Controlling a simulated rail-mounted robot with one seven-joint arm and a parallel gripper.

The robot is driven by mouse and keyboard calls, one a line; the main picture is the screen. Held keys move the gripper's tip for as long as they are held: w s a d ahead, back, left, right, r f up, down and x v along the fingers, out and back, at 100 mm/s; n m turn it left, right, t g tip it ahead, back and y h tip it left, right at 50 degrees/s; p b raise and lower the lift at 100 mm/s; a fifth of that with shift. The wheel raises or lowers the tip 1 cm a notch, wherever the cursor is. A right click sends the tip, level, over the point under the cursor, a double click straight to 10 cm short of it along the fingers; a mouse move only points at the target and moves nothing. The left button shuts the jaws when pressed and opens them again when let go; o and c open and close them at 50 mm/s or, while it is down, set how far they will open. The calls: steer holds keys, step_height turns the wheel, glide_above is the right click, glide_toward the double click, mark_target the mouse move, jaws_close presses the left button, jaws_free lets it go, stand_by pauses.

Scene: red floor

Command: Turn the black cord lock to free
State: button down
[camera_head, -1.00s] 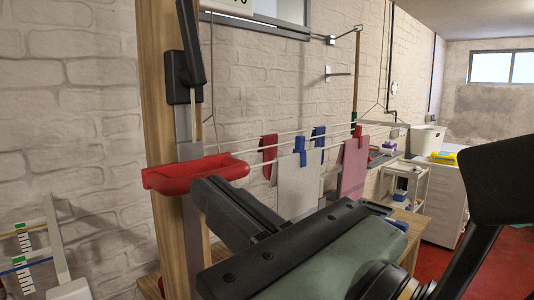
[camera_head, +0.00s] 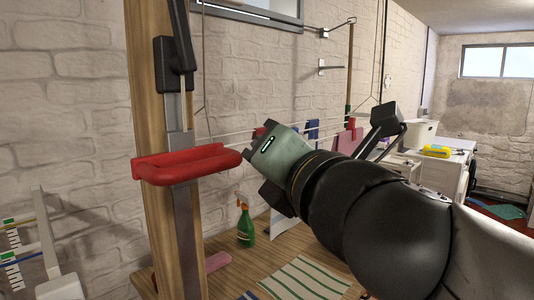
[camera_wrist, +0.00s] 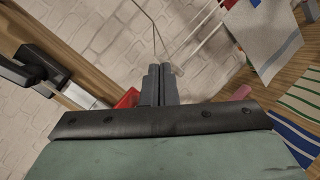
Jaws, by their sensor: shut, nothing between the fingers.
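The black cord lock (camera_head: 173,62) is on the upper part of a metal strip on the wooden post in the head view, its long lever tilted up. In the wrist view, a black part that looks like the lock (camera_wrist: 38,66) shows at the left. A red cleat-like bracket (camera_head: 185,165) sits lower on the post; part of it (camera_wrist: 127,98) shows behind my fingers in the wrist view. My gripper (camera_wrist: 158,72) is shut and empty, its two dark fingers side by side, apart from the lock. In the head view its fingertips are hard to make out.
Cords (camera_head: 225,138) run from the post along the brick wall, with pegs and cloths hanging. A green spray bottle (camera_head: 245,226) and a striped cloth (camera_head: 305,280) are on the wooden table. A white rack (camera_head: 50,240) stands at the lower left.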

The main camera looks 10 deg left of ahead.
steer(key=w+d+f+m+h, duration=0.4)
steer(key=w+f+m+h, duration=0.15)
steer(key=w+m, duration=0.2)
steer(key=d+f+m+g+h, duration=0.3)
steer(key=d+f+m, duration=0.35)
steer(key=f, duration=0.45)
steer(key=d+f+m+g+h, duration=0.3)
steer(key=d+f+m, duration=0.35)
steer(key=f, duration=0.45)
steer(key=s+d+f+m+g, duration=0.4)
steer(key=s+f+m+g, duration=0.5)
steer(key=s+f+m, duration=0.5)
steer(key=shift+s+d+f+y, duration=0.2)
steer(key=shift+s+f+y, duration=0.25)
steer(key=shift+s+f, duration=0.85)
